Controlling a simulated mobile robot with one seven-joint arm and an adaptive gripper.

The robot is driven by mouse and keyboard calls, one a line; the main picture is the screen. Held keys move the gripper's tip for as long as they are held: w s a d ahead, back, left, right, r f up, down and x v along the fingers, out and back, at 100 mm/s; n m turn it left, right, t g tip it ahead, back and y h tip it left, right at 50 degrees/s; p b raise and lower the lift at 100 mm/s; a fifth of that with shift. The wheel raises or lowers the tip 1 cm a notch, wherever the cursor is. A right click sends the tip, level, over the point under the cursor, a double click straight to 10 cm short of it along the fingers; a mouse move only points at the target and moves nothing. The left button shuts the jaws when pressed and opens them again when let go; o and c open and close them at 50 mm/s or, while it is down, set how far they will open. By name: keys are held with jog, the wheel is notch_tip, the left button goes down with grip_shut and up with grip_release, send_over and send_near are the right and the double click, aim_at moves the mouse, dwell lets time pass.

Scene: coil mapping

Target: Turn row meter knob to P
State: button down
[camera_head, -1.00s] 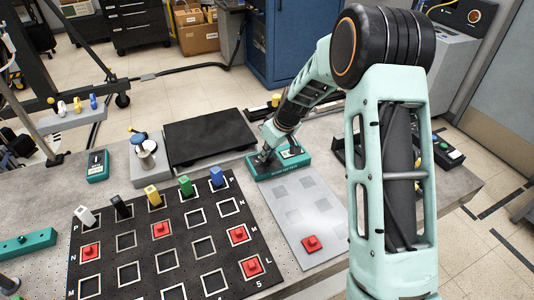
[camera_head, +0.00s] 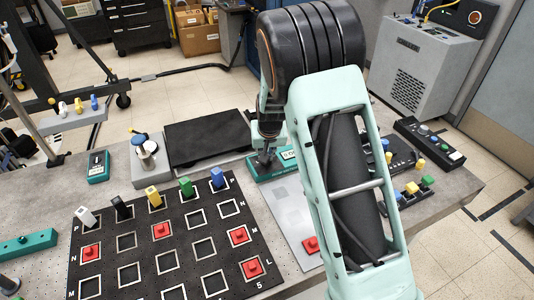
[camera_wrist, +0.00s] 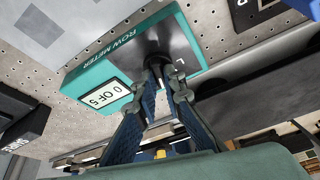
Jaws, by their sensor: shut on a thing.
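The row meter (camera_head: 272,176) is a teal box with a dark top face behind the grey sheet in the head view. In the wrist view the row meter (camera_wrist: 108,57) shows its name on the side and a display (camera_wrist: 103,95) reading "0 OF 5". A letter L shows on its dark face near the fingers; I see no P on the meter. My gripper (camera_wrist: 160,66) is shut on the dark knob (camera_wrist: 155,60), which is mostly hidden between the fingertips. In the head view my gripper (camera_head: 264,158) is over the meter's left part.
A black lettered board (camera_head: 150,243) with red blocks and coloured pegs lies at the front left. A flat black plate (camera_head: 210,136) is left of the meter. A grey sheet (camera_head: 290,215) lies in front. Trays with coloured blocks (camera_head: 412,188) stand at the right.

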jog(key=m+h+p, duration=0.1)
jog(key=m, duration=0.3)
jog(key=shift+a+m+h+p, duration=0.2)
jog(key=shift+m+h+p, duration=0.1)
jog(key=shift+h+p, duration=0.1)
jog(key=shift+w+m+g+h, duration=0.1)
jog(key=shift+m+g+h, duration=0.5)
jog(key=shift+m, duration=1.3)
jog(key=c, duration=2)
grip_release()
jog(key=v, duration=1.2)
jog(key=shift+a, duration=0.1)
